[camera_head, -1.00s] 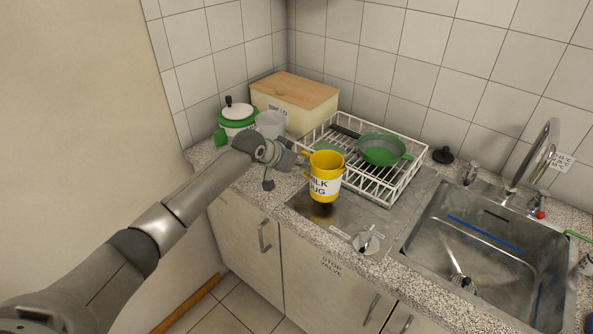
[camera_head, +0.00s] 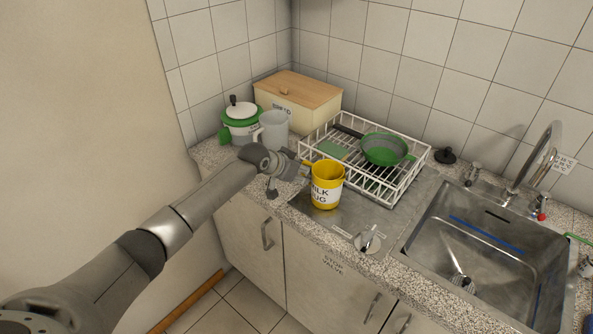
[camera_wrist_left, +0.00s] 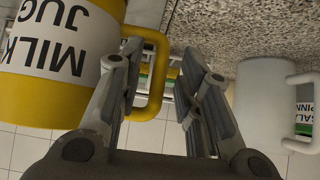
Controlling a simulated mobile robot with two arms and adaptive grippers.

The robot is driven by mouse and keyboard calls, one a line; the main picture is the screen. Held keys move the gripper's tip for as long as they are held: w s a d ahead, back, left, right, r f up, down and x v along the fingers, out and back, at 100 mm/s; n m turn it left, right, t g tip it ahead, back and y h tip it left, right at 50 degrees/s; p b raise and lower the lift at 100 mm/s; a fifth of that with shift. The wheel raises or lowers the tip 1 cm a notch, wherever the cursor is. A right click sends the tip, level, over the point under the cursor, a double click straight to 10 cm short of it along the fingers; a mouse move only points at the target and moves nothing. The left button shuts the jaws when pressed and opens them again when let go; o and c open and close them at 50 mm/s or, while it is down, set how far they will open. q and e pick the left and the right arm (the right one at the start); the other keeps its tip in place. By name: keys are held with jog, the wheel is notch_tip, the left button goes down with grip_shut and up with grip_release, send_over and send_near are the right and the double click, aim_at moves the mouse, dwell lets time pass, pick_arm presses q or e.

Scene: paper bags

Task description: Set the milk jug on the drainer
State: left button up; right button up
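The milk jug (camera_head: 327,186), yellow with a white label, is upright on the steel drainboard (camera_head: 352,216), in front of the white wire rack. It also shows upside down in the left wrist view (camera_wrist_left: 50,75), at the left edge. Its yellow handle (camera_wrist_left: 155,75) reaches in between my fingers. My left gripper (camera_head: 300,170) is beside the jug on its handle side. In the left wrist view, its two fingers (camera_wrist_left: 160,75) are apart, with a clear gap around the handle. My right gripper is not in view.
The wire dish rack (camera_head: 395,195) holds a green colander (camera_head: 384,149) behind the jug. The sink (camera_head: 480,250) lies to the right.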

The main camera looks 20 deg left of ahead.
pick_arm(q)
jog(key=b+v, duration=0.1)
jog(key=v, duration=1.1)
jog(key=shift+b, duration=0.3)
jog(key=shift+d, duration=0.1)
